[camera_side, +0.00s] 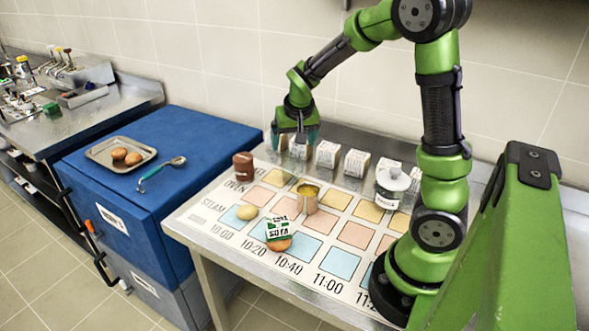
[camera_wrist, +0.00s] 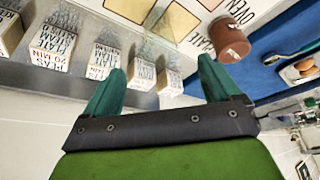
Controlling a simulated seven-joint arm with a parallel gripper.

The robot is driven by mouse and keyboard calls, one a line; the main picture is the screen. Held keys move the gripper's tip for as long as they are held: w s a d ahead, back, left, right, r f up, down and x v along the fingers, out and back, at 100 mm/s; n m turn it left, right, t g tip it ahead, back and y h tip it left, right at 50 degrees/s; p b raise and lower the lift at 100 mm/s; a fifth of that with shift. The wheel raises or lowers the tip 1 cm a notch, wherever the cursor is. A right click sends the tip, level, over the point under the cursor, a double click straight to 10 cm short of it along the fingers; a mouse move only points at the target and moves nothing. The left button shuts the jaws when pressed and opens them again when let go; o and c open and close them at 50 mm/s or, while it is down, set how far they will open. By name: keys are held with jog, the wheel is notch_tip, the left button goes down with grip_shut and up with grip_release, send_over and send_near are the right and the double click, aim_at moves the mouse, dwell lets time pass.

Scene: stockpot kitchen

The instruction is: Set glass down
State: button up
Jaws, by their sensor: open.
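My gripper (camera_side: 297,135) is open at the back edge of the steel table, in front of the wall. In the wrist view its two teal fingers (camera_wrist: 160,72) are spread apart, with small white labelled boxes (camera_wrist: 141,74) showing beyond the gap. Faint, clear, patterned shapes (camera_wrist: 150,46) stand beside these boxes; they may be the glass, but I cannot tell for sure. No glass is clearly visible in the side view. Nothing is clearly held between the fingers.
A row of white boxes (camera_side: 327,154) lines the table's back. A brown jar (camera_side: 243,166) stands left of my gripper. A printed chart (camera_side: 345,269) holds a tin (camera_side: 307,198), a green-white packet (camera_side: 278,231) and a lidded pot (camera_side: 391,187). A blue counter (camera_side: 190,137) adjoins.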

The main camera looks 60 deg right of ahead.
jog(key=s+a+r+n+t+y, duration=0.2)
jog(key=s+a+r, duration=0.3)
jog(key=a, duration=0.5)
jog(key=s+a+r+n+t+y, duration=0.2)
jog(key=s+a+r, duration=0.4)
jog(key=s+a, duration=0.3)
jog(key=shift+a+n+y, duration=0.5)
jog(key=shift+a+y, duration=0.1)
jog(key=shift+a, duration=0.15)
jog(key=shift+w+r, duration=0.1)
